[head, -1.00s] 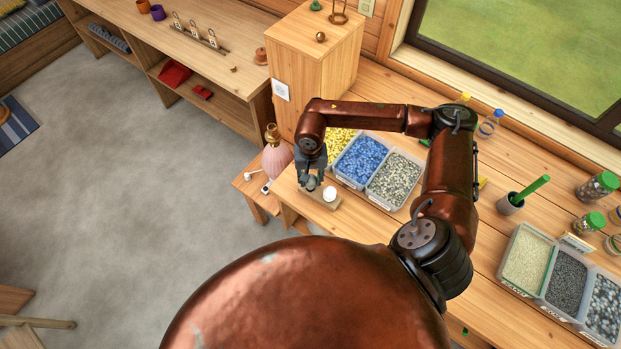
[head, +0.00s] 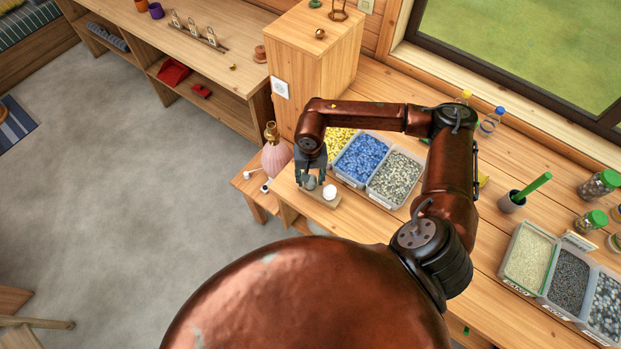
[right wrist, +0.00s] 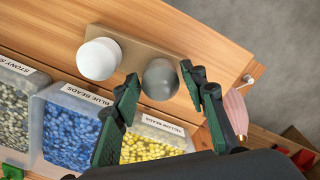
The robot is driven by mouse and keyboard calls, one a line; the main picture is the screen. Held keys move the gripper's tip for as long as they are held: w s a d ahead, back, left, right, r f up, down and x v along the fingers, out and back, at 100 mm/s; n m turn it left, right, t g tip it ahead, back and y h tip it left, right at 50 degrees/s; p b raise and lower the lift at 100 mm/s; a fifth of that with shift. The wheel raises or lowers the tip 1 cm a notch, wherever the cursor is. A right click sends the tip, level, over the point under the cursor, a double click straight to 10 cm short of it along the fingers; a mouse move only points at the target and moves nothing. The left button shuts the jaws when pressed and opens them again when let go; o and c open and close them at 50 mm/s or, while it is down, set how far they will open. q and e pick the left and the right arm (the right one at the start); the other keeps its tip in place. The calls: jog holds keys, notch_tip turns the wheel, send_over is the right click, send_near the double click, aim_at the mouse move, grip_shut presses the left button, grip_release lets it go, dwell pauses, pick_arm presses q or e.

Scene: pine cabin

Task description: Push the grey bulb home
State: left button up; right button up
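The grey bulb (right wrist: 160,80) sits at one end of a small wooden base (right wrist: 135,47) in the right wrist view. A white bulb (right wrist: 97,59) sits beside it on the same base. In the head view the grey bulb (head: 309,183) is partly hidden by my right gripper (head: 311,180), and the white bulb (head: 330,192) is clear. The right gripper's fingers (right wrist: 160,75) are apart, with the grey bulb showing between the tips and slim gaps on both sides. How deep the bulb sits in its socket cannot be told. My left gripper is out of view.
Bins of yellow beads (right wrist: 153,140), blue beads (right wrist: 72,130) and grey stones (right wrist: 12,110) stand close to the base. A pink lamp-like object (head: 276,155) stands just left of the bench end. A tall wooden cabinet (head: 310,65) rises behind.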

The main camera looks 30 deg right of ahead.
jog(key=shift+o, duration=1.2)
notch_tip(320, 180, up, 12)
